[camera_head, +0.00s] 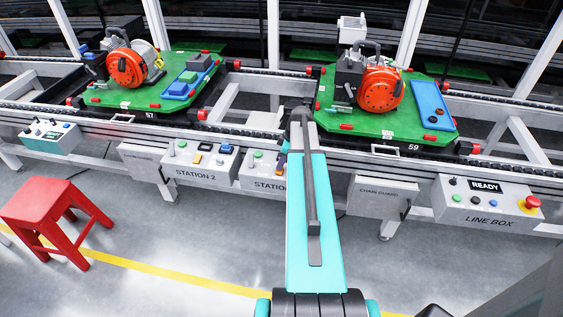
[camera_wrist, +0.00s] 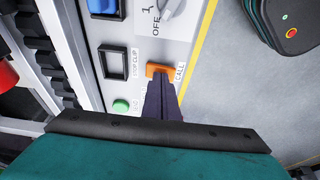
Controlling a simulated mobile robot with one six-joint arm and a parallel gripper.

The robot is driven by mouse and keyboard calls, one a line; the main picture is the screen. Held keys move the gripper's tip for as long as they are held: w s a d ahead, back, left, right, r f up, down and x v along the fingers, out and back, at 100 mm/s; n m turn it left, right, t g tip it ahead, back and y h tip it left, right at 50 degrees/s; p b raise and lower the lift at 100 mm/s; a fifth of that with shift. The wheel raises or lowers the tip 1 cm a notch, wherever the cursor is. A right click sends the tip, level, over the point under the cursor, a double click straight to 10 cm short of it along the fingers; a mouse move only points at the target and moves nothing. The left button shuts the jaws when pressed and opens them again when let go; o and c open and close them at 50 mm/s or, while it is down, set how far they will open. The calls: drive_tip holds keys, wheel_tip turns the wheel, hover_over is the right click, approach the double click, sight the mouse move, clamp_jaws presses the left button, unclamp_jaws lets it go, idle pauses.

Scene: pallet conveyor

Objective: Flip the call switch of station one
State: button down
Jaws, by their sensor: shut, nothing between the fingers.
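The orange call switch (camera_wrist: 161,69), beside a CALL label, is on the light panel (camera_wrist: 138,40) in the wrist view. My gripper (camera_wrist: 161,84) is shut and empty, its dark fingertips at the lower edge of the switch in the picture. They overlap or touch it; I cannot tell which. In the head view, the station box (camera_head: 262,178) beside STATION 2 is partly covered by my arm, which hides its number and call switch. My fingertips are not clear there.
The panel also has a green button (camera_wrist: 121,106), a black-framed square (camera_wrist: 113,62), a blue control (camera_wrist: 103,8) and an OFF knob (camera_wrist: 176,8). STATION 2 (camera_head: 200,163) stands left, the line box (camera_head: 488,206) right. A red stool (camera_head: 48,205) is at left.

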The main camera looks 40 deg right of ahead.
drive_tip(key=shift+a+r, duration=0.1)
idle(0.4)
drive_tip(key=r+p, duration=0.1)
drive_tip(key=r, duration=0.1)
drive_tip(key=r+p, duration=0.1)
drive_tip(key=r, duration=0.1)
drive_tip(key=shift+w+d+r, duration=0.1)
drive_tip(key=shift+w+d, duration=0.1)
drive_tip(key=shift+s+d+r+b, duration=0.1)
drive_tip(key=shift+d+r+b, duration=0.15)
drive_tip(key=shift+d+b, duration=0.05)
drive_tip(key=w+d+b+v, duration=0.1)
drive_tip(key=v, duration=0.7)
drive_tip(key=shift+d+r+b, duration=0.35)
drive_tip(key=shift+d+r, duration=0.05)
